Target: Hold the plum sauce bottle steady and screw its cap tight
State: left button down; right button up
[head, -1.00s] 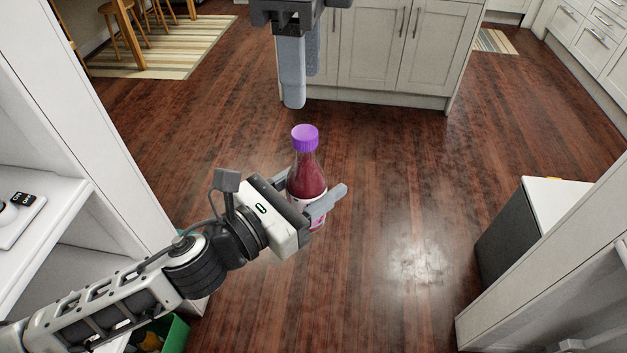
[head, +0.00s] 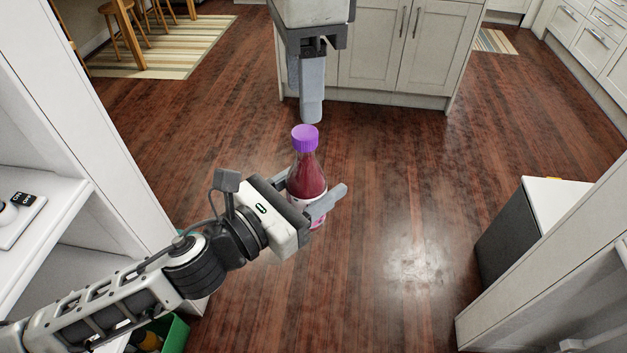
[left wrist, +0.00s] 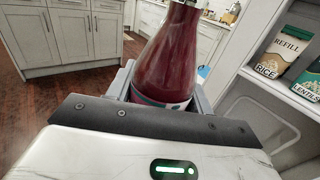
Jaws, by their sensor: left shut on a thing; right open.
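The plum sauce bottle (head: 308,181) is dark red with a purple cap (head: 305,138) on its top. It stands upright in the air in the head view. My left gripper (head: 318,205) is shut around its lower body, over the label. In the left wrist view the bottle (left wrist: 172,58) rises between the fingers, and its cap is out of the frame. My right gripper (head: 312,110) points down just above the cap and a little behind it in the picture. It is open and empty, with one finger largely overlapping the other. I cannot tell the exact gap to the cap.
A white shelf unit (head: 115,120) stands at the left, with a green bin (head: 172,335) low down. A dark-sided box with a white top (head: 545,205) and a white panel (head: 560,270) are at the right. Refill packs (left wrist: 283,52) show on a shelf. The wooden floor between is clear.

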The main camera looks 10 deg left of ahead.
aim_at(305, 132)
jog(key=shift+f, duration=2.8)
jog(key=shift+c, duration=0.4)
grip_shut()
jog(key=shift+o, duration=1)
grip_release()
notch_tip(305, 132, up, 12)
